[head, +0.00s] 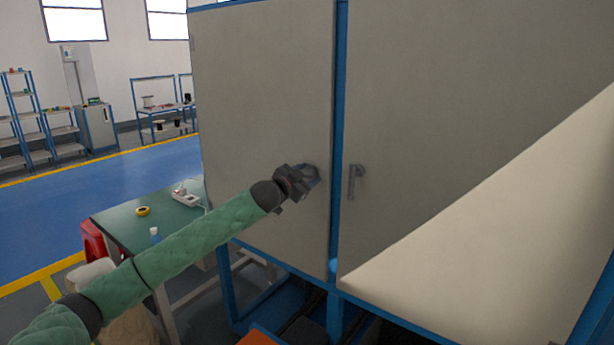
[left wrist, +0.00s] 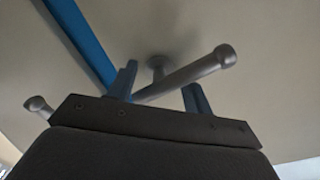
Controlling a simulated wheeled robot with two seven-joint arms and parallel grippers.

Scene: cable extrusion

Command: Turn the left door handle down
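The left door (head: 265,100) is a grey panel, shut in its blue frame. My left gripper (head: 312,174) is at that door's handle near the frame post and mostly hides it in the head view. In the left wrist view the left door handle (left wrist: 185,77) is a grey bar with a rounded end on a short round stem. The two blue fingers of my left gripper (left wrist: 162,90) stand apart, with the bar running slantwise across the gap between them. I cannot tell whether a finger touches it. My right gripper is in neither view.
The right door (head: 430,90) has its own grey handle (head: 354,180), and a blue post (head: 338,130) runs between the doors.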

